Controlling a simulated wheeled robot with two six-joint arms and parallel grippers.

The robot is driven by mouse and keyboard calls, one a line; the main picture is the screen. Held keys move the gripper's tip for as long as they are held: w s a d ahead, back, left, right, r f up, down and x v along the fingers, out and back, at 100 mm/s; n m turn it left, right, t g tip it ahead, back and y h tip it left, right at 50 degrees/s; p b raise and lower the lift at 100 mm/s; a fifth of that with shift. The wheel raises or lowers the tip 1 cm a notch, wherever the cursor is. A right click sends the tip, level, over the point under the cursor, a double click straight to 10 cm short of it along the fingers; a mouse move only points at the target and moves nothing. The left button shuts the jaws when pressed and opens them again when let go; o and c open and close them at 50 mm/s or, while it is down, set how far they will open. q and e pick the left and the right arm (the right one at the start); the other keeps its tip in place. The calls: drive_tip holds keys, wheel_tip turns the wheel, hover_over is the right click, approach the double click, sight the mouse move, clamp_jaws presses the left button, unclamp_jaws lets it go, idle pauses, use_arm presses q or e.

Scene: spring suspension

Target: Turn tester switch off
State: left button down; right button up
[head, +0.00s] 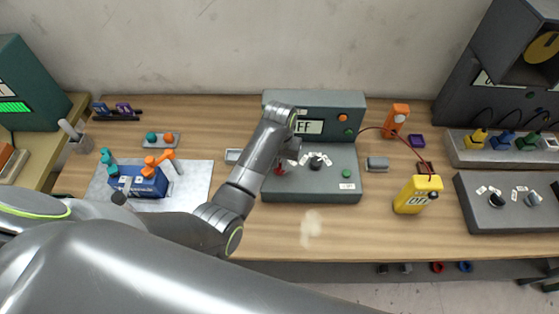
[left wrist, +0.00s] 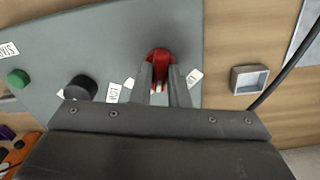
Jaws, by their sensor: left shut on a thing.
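The grey tester console (head: 325,205) stands in the middle of the table, with an upright back panel. The white label on that panel (head: 309,127) shows "FF", its left part hidden by my arm. My left gripper (head: 285,163) is over the console's left side. In the left wrist view its fingers (left wrist: 159,82) are shut on a red switch (left wrist: 160,55) on the console top. The red switch shows only partly in the head view (head: 279,170), beside the gripper. My right gripper is not in view.
The console also has a black knob (head: 316,162) and a green button (head: 346,173). A yellow device (head: 418,195) labelled "OFF" and an orange device (head: 396,119) stand to the right. A blue box (head: 138,183) sits on a mat at left. The table's front middle is clear.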

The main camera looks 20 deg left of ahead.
use_arm(q)
drive_tip(key=n, duration=0.6)
drive_tip(key=shift+w, duration=0.1)
drive_tip(key=n, duration=0.5)
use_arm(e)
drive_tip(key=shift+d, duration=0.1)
use_arm(q)
drive_tip(key=shift+n, duration=0.4)
drive_tip(key=c, duration=1.4)
unclamp_jaws()
